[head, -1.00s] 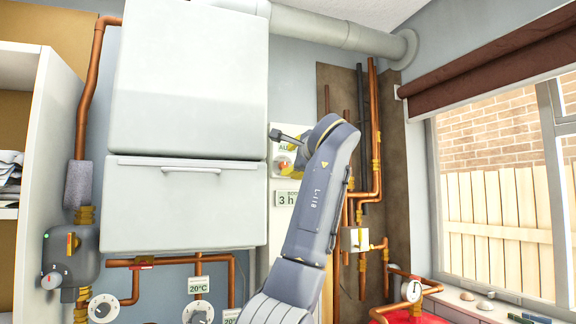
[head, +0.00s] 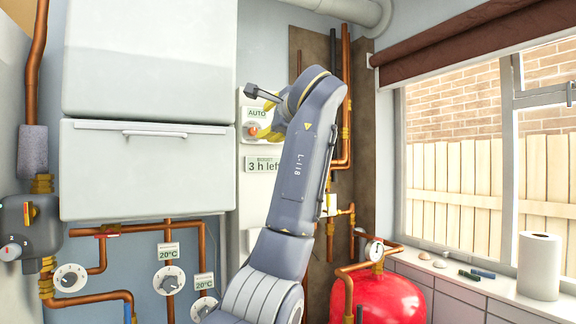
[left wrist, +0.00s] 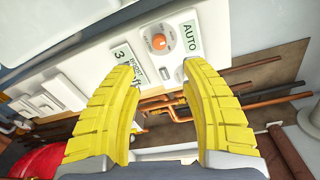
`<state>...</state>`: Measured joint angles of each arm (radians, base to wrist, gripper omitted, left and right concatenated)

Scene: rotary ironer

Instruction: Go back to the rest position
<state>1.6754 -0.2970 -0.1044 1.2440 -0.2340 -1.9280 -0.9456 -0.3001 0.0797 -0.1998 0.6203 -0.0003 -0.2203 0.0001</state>
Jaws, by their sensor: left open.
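My left gripper (head: 268,122) shows in the head view at the end of my raised grey arm, its yellow fingers partly hidden by the wrist. In the left wrist view my left gripper (left wrist: 157,68) is open, with nothing between its two yellow fingers. It is in front of a white control panel with an orange-centred dial (left wrist: 159,42) and an AUTO label (left wrist: 190,37). In the head view the dial (head: 253,130) is just left of the fingers; I cannot tell whether they touch the panel. My right gripper is not in view.
A white boiler (head: 150,170) fills the left, with copper pipes and several dials below. A red tank (head: 385,299) with a gauge (head: 374,250) stands lower right. A paper roll (head: 538,266) is on the sill by the window. Open space lies between arm and window.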

